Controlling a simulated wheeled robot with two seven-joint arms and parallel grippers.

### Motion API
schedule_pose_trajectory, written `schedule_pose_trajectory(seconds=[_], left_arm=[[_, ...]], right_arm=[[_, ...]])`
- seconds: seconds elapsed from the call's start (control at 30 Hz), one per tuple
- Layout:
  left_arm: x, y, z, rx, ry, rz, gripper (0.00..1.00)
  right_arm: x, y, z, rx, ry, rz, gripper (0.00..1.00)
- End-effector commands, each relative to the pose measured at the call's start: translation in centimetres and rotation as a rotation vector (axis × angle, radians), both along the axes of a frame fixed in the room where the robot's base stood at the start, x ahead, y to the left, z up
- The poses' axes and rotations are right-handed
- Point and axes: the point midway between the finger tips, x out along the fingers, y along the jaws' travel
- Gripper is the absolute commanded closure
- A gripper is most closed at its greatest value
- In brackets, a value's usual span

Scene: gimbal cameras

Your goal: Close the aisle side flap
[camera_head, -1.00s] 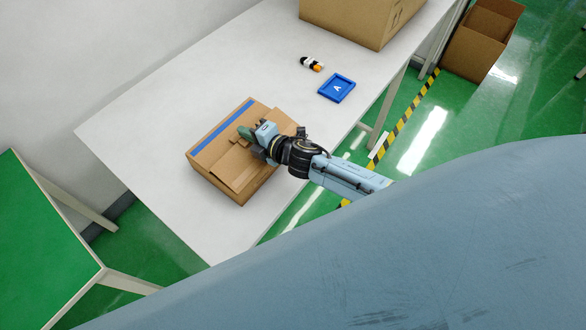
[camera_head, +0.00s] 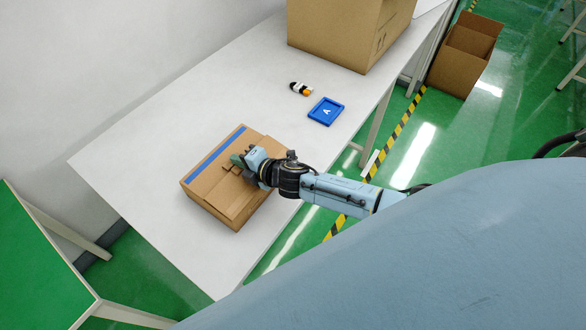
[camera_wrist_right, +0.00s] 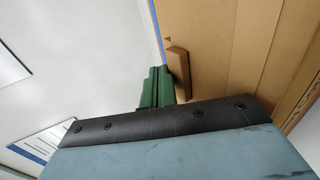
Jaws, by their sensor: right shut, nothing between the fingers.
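A brown cardboard box (camera_head: 205,200) sits on the white table, with a blue strip (camera_head: 215,153) along the wall side of its top. The aisle-side flap (camera_head: 238,206) appears to lie about flat over the top, partly hidden by my right arm. My right gripper (camera_head: 238,161) is over the box top, its green fingers shut and empty. In the right wrist view the green fingers (camera_wrist_right: 158,88) are beside a small brown tab (camera_wrist_right: 178,70) on the cardboard (camera_wrist_right: 215,50). I cannot tell whether they touch it. My left gripper is not in view.
A larger carton (camera_head: 335,35) stands at the table's far end. A blue tray marked A (camera_head: 326,111) and a small black, white and orange item (camera_head: 301,88) lie between. An open carton (camera_head: 455,65) stands on the floor. The table left of the box is clear.

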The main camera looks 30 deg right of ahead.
Motion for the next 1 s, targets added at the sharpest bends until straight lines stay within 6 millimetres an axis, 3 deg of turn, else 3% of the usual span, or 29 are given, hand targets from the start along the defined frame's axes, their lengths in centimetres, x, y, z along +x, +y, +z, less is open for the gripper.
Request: schedule_pose_trajectory(seconds=[0.43, 1.0], left_arm=[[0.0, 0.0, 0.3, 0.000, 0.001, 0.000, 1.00], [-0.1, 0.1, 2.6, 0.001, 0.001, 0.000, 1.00]], right_arm=[[0.0, 0.0, 0.3, 0.000, 0.000, 0.000, 1.00], [-0.1, -0.1, 2.9, -0.001, -0.002, 0.001, 1.00]])
